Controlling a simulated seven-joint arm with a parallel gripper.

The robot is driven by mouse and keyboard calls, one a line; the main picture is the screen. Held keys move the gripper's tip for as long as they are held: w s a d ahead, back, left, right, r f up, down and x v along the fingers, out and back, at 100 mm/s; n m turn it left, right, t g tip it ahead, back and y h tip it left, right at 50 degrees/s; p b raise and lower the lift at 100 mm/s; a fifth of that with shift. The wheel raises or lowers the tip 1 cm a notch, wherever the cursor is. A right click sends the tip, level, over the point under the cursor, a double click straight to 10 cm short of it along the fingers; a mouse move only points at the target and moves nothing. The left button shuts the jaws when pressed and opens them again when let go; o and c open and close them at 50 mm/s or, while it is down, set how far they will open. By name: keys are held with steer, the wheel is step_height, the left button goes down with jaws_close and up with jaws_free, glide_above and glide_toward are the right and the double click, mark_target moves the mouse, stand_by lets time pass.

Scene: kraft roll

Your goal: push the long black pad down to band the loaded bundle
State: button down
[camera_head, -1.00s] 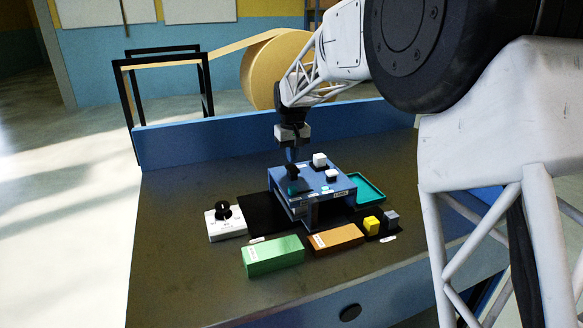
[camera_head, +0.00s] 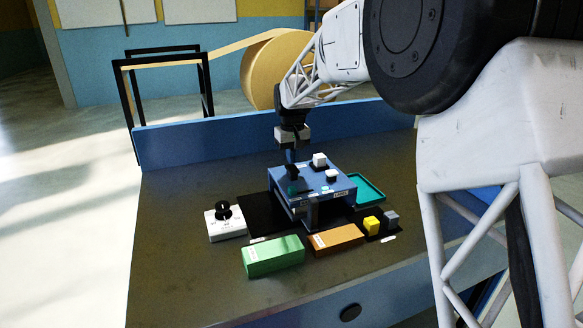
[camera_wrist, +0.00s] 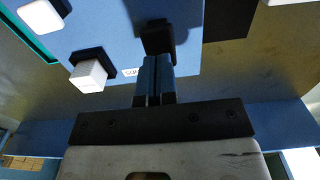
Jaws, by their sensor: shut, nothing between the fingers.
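The blue machine (camera_head: 320,184) stands mid-table, with several controls on its top. The long black pad (camera_head: 291,172) rises from its left side; in the wrist view it shows as a dark block (camera_wrist: 157,36) right at my fingertips. My gripper (camera_head: 291,158) points down with its fingers together and nothing between them; the wrist view shows the two fingers side by side (camera_wrist: 155,62). The fingertips overlap the pad in view; I cannot tell whether they touch it. The inside of the machine is mostly hidden, so I cannot make out the bundle.
White knobs (camera_head: 319,160) and (camera_head: 331,176) sit on the machine. A white box with a black knob (camera_head: 224,222) stands left, green (camera_head: 272,256) and brown (camera_head: 336,240) blocks in front, yellow (camera_head: 371,225) and grey (camera_head: 391,219) cubes and a teal tray (camera_head: 377,196) right.

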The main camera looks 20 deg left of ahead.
mark_target(292, 167)
steer(key=shift+f, duration=1.75)
steer(key=shift+r, duration=3.55)
